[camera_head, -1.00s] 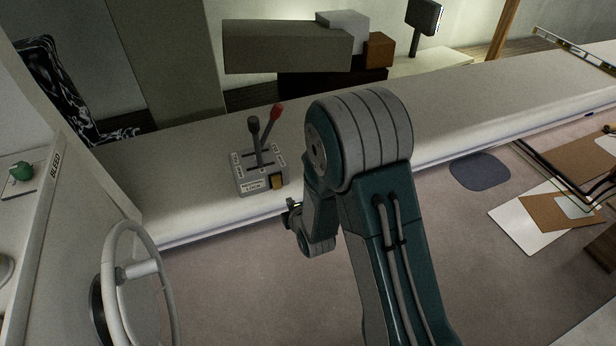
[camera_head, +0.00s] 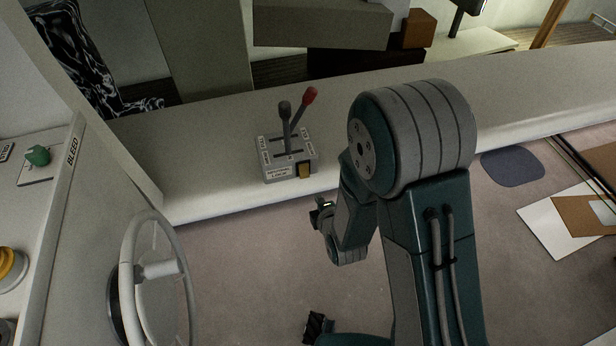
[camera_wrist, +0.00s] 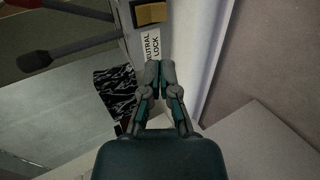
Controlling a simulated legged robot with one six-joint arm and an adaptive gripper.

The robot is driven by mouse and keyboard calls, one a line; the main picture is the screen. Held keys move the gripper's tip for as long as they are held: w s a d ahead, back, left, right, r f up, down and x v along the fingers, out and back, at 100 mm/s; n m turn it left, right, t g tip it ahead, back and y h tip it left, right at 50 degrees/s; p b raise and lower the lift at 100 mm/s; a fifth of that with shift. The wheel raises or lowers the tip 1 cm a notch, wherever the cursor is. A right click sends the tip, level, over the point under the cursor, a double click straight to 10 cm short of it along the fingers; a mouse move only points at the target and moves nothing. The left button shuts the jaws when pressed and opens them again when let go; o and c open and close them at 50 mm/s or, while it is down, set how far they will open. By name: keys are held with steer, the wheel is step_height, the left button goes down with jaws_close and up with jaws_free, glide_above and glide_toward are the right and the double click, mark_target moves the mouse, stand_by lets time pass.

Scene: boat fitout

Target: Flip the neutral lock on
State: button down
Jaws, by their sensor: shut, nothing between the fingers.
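The grey control box (camera_head: 290,157) stands on the white ledge, with a black-knobbed lever (camera_head: 286,115) and a red-knobbed lever (camera_head: 308,98) rising from it. The neutral lock is a small amber rocker (camera_head: 305,171) on its front face, beside a white label. In the wrist view the amber rocker (camera_wrist: 150,13) lies at the top, with the NEUTRAL LOCK label (camera_wrist: 152,45) below it. My gripper (camera_wrist: 158,70) is shut and empty, its tips in front of the label's lower end, below the rocker. I cannot tell whether they touch.
A white steering wheel (camera_head: 155,270) stands at the lower left, by a panel with a green knob (camera_head: 37,155) and a BLEED label. The white ledge (camera_head: 220,190) runs behind my arm. The floor (camera_head: 260,270) before the box is mostly clear.

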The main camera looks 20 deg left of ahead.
mark_target(303, 171)
steer(key=x, duration=1.4)
steer(key=shift+f, duration=0.15)
steer(key=shift+w+a, duration=0.1)
steer(key=shift+w, duration=0.05)
steer(key=shift+r+t, duration=0.3)
steer(key=shift+r, duration=0.6)
